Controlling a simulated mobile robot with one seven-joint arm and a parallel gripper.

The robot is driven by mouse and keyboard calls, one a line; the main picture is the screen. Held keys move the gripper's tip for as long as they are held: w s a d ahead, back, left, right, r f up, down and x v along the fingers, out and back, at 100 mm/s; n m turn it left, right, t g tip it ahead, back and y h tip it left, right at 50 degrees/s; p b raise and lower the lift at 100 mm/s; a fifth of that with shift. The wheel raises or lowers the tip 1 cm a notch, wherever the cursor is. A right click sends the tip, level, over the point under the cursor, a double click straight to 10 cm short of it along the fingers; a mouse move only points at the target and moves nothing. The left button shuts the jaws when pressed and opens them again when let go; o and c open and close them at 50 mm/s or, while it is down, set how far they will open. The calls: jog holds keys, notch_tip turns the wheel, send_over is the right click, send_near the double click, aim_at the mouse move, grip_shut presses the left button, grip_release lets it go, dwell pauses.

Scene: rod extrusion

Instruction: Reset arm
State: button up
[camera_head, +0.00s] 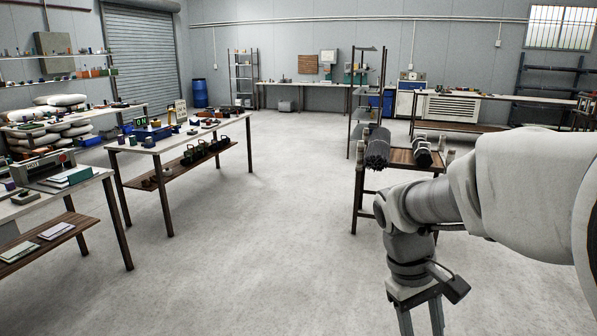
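My arm (530,170) reaches in from the right edge of the head view, with white links bending down at a grey joint. My gripper (420,318) hangs at the lower right, pointing down, with its two fingers running off the bottom edge. The fingers look spread apart, with pale floor showing between them. The fingertips are cut off by the frame. Nothing held shows in the visible part.
Work tables (200,130) with clutter line the left. A tall shelf (366,100) stands beyond the rods. The middle floor (270,220) is clear.

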jog(key=s+a+r+m+t+y+p, duration=0.3)
jog(key=s+a+r+t, duration=0.3)
jog(key=r, duration=0.4)
jog(key=shift+s+r+t, duration=0.35)
jog(key=shift+s+t, duration=0.45)
jog(key=shift+s, duration=0.25)
